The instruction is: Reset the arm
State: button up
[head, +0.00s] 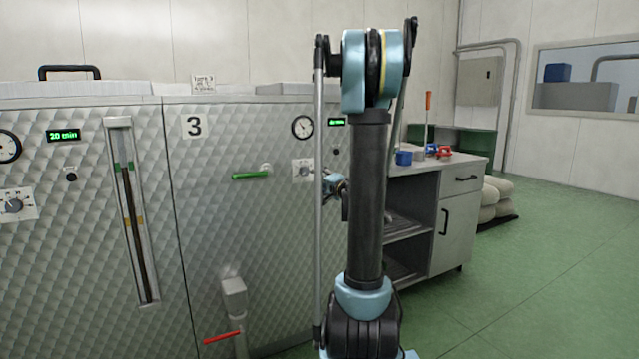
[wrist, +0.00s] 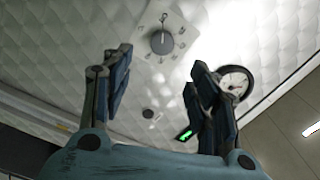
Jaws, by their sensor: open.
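My gripper shows in the wrist view (wrist: 158,95) with its two fingers spread wide and nothing between them. Beyond the fingers is the quilted metal panel of machine 3, with a rotary knob (wrist: 162,42) and a round gauge (wrist: 235,82). In the head view my arm stands upright in front of the machine. Part of the wrist end shows behind the arm, close to the panel near the knob (head: 303,169). The fingertips are hidden there, and I cannot tell whether they touch the panel.
Machine 3 (head: 215,220) has a green-handled valve (head: 250,175) and a red-handled valve (head: 222,338). A grey workbench (head: 455,210) with a blue cup (head: 403,158) stands right of my arm. Pale sacks (head: 495,200) lie beyond it. Green floor (head: 545,275) is clear at the right.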

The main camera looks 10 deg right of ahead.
jog(key=s+a+f+n+g, duration=0.2)
jog(key=s+a+n+g, duration=0.15)
jog(key=s, duration=0.35)
jog(key=s+a+f+n+g+y, duration=0.1)
jog(key=s+a+f+n+g, duration=0.1)
jog(key=s+a, duration=0.35)
jog(key=s+a+f+n+g, duration=0.2)
jog(key=s+a+f+g, duration=0.1)
jog(key=s, duration=0.4)
jog(key=s+d+f+n+g+h, duration=0.1)
jog(key=s+f, duration=0.3)
jog(key=s, duration=0.4)
jog(key=s+d+f+n+g+h, duration=0.1)
jog(key=s+d+f+g+h, duration=0.2)
jog(key=s, duration=0.6)
jog(key=s+d+f+n+g+h, duration=0.1)
jog(key=s+d+f, duration=0.3)
jog(key=s, duration=0.5)
jog(key=shift+d+f+g+h, duration=0.25)
jog(key=shift+f+g+h, duration=0.45)
jog(key=shift+g+h, duration=0.1)
